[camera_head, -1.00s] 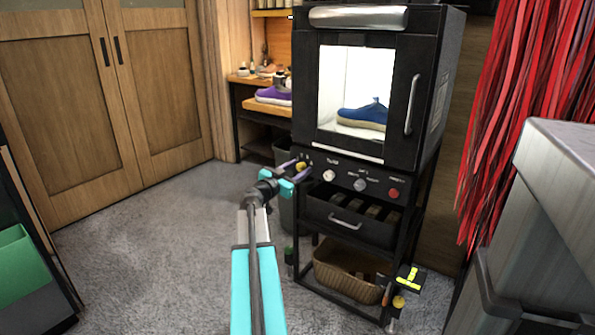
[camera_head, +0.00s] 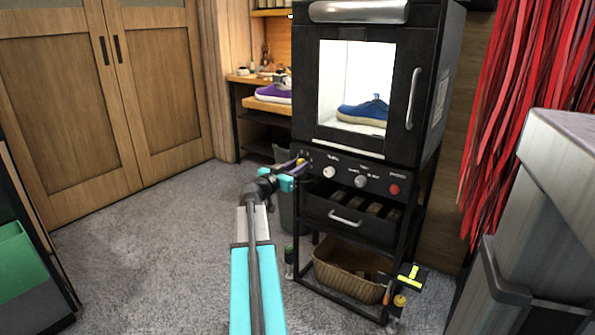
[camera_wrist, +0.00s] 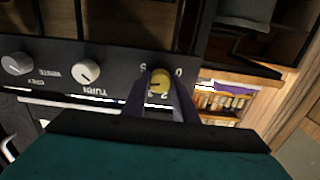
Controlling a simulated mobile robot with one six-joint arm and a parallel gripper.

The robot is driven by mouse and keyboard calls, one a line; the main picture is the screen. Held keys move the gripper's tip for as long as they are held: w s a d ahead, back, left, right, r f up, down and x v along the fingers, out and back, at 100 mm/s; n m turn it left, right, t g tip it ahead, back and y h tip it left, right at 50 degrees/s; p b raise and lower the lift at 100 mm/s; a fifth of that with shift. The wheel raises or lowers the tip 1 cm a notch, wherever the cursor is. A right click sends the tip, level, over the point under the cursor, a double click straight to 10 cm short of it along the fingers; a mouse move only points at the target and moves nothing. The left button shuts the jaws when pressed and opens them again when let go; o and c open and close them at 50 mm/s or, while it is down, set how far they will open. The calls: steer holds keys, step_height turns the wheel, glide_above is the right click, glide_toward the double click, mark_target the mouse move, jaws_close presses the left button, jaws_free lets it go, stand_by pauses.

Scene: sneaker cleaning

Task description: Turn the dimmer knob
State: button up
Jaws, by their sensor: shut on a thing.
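The dimmer knob, a yellow dial (camera_wrist: 160,81), sits at one end of the black control panel (camera_wrist: 118,63), with numbers printed around it. In the wrist view my gripper (camera_wrist: 160,88) has its two dark fingers on either side of the knob, shut on it. In the head view my gripper (camera_head: 300,165) reaches the panel's left end and mostly covers the yellow knob. The panel is on a black cabinet (camera_head: 425,100) with a lit chamber. A blue shoe (camera_head: 362,112) stands inside behind the glass.
A white knob (camera_head: 329,172), a grey knob (camera_head: 360,181) and a red button (camera_head: 394,190) are farther right on the panel. A drawer (camera_head: 345,218) and a wicker basket (camera_head: 345,268) are below. Red strips (camera_head: 510,90) hang at right. The carpet at left is clear.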

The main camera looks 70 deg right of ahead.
steer(key=shift+n+b, duration=0.45)
steer(key=shift+n, duration=0.25)
steer(key=shift+w, duration=0.1)
steer(key=o, duration=1)
steer(key=shift+o, duration=0.2)
steer(key=shift+a, duration=0.1)
steer(key=p+v, duration=0.2)
steer(key=v, duration=1.1)
steer(key=shift+a+p, duration=0.25)
steer(key=shift+p, duration=0.1)
